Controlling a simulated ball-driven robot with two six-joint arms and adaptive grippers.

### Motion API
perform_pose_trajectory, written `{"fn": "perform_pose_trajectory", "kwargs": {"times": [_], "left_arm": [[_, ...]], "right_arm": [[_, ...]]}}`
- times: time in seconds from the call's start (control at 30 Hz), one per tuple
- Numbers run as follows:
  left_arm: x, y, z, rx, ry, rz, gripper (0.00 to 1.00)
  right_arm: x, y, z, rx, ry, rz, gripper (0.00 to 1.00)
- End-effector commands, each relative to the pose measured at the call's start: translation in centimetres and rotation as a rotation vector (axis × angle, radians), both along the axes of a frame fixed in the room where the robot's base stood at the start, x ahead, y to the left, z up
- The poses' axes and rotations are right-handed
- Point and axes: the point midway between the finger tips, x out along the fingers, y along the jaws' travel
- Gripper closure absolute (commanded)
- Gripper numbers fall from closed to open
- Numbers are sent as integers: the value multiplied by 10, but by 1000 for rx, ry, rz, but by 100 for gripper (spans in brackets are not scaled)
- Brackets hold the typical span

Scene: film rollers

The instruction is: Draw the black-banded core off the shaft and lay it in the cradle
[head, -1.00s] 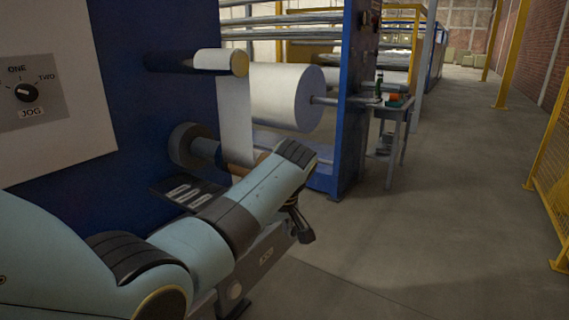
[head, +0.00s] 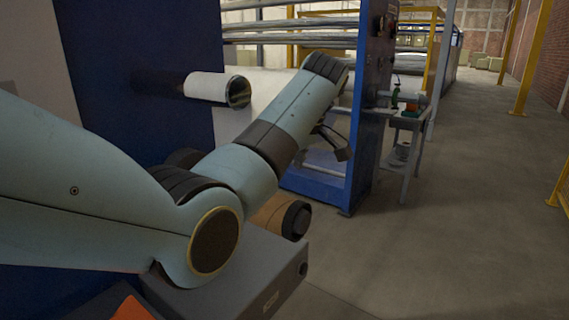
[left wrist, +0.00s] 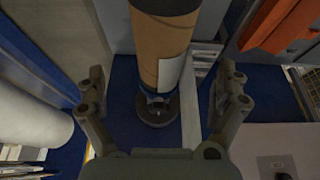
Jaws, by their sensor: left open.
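The brown core (head: 270,212) lies low at centre in the head view, partly behind my left arm, its dark end facing right. In the left wrist view the core (left wrist: 160,45) runs down from the top edge, with a black band (left wrist: 168,6) and a white patch. The blue shaft (left wrist: 156,97) shows below its lower end, in front of a dark round flange. My left gripper (left wrist: 163,100) is open and empty, one finger either side of the core's line; I see no contact. It also shows in the head view (head: 335,142). I cannot clearly identify the cradle.
A white roller (head: 205,87) sticks out of the blue machine wall. A grey box (head: 270,275) stands low in front. An orange item (left wrist: 280,25) is at the wrist view's upper right.

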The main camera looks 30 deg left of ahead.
Motion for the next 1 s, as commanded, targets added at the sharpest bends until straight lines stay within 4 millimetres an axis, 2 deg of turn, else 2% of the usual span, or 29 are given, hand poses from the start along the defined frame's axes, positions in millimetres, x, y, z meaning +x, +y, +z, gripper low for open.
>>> {"fn": "perform_pose_trajectory", "kwargs": {"times": [0.2, 0.3, 0.4, 0.5, 0.67, 0.97, 1.0], "left_arm": [[0, 14, -32, 1, 6, 0, 0], [0, 22, -51, 1, 6, 1, 0], [1, 28, -67, 1, 4, 0, 0], [1, 34, -80, 1, 4, 1, 0], [2, 38, -92, 0, 1, 0, 0], [2, 39, -95, 0, 0, -1, 0], [2, 39, -95, 0, 0, -1, 3]], "right_arm": [[-42, -11, 3, -13, 61, 2, 100], [-51, -15, 5, -19, 74, 4, 100], [-48, -16, 6, -20, 69, 4, 100], [-36, -16, 7, -19, 51, 4, 100], [-18, -14, 9, -18, 23, 5, 100], [-27, -3, 7, -4, 36, 0, 100], [-29, -3, 7, -3, 40, 0, 100]]}}
